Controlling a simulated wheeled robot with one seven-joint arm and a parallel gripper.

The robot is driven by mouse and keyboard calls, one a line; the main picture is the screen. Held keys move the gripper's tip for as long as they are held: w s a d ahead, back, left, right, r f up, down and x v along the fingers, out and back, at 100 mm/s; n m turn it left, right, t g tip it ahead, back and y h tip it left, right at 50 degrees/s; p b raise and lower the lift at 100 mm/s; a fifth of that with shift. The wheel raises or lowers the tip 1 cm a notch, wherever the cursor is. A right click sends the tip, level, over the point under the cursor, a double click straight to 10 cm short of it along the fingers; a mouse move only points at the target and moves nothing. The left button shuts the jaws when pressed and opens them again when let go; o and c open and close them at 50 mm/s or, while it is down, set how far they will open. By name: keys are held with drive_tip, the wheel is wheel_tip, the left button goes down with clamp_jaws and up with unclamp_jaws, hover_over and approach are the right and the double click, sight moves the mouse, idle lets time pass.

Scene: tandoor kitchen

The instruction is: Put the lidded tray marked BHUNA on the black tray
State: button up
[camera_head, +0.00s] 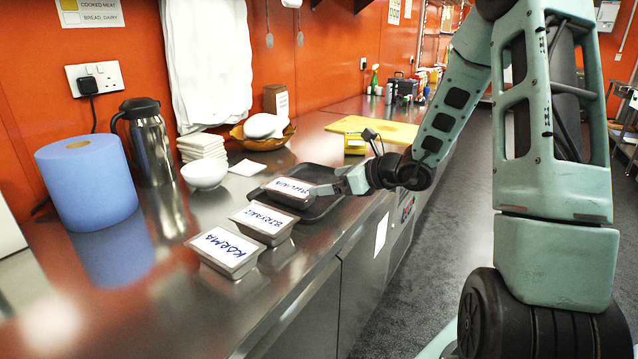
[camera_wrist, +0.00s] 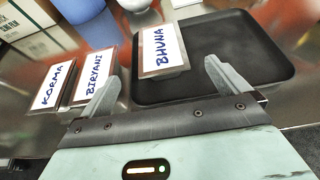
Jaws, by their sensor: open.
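The lidded tray marked BHUNA (camera_head: 288,188) is a small metal tray with a white label. In the wrist view, BHUNA (camera_wrist: 161,48) sits upright at the left side of the black tray (camera_wrist: 235,60), overlapping its left edge. Whether its base rests fully inside the rim is hidden. The black tray (camera_head: 322,207) lies flat on the steel counter. My gripper (camera_head: 324,188) is open and empty at the near side of BHUNA. In the wrist view its fingertips (camera_wrist: 161,76) are spread apart, with BHUNA just beyond the gap between them.
Lidded trays marked BIRYANI (camera_head: 264,221) and KORMA (camera_head: 225,250) stand to the left of BHUNA. A white bowl (camera_head: 204,174), a steel jug (camera_head: 148,145) and a blue paper roll (camera_head: 88,182) stand behind. A yellow board (camera_head: 385,130) lies farther right. The black tray's right part is bare.

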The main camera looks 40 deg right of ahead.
drive_tip(key=s+a+n+g+y, duration=0.25)
drive_tip(key=a+n, duration=0.25)
drive_tip(key=a, duration=0.4)
drive_tip(key=s+a+n+g+y, duration=0.1)
drive_tip(key=s+a+n+g, duration=0.3)
drive_tip(key=a+n, duration=0.3)
drive_tip(key=s+a+n+g+y, duration=0.2)
drive_tip(key=s+a+n+g, duration=0.15)
drive_tip(key=a, duration=0.65)
drive_tip(key=s+a+n+g+h, duration=0.1)
drive_tip(key=s+a+n+h, duration=0.2)
drive_tip(key=s+n, duration=0.6)
drive_tip(key=s+a+n+g+h, duration=0.1)
drive_tip(key=s+a+n+h, duration=0.2)
drive_tip(key=s+n+h, duration=0.3)
drive_tip(key=s+n, duration=0.4)
drive_tip(key=n, duration=0.5)
drive_tip(key=shift+s+a+f+g, duration=0.15)
drive_tip(key=shift+s+f+g, duration=0.05)
drive_tip(key=shift+s+g, duration=0.1)
drive_tip(key=shift+h, duration=0.25)
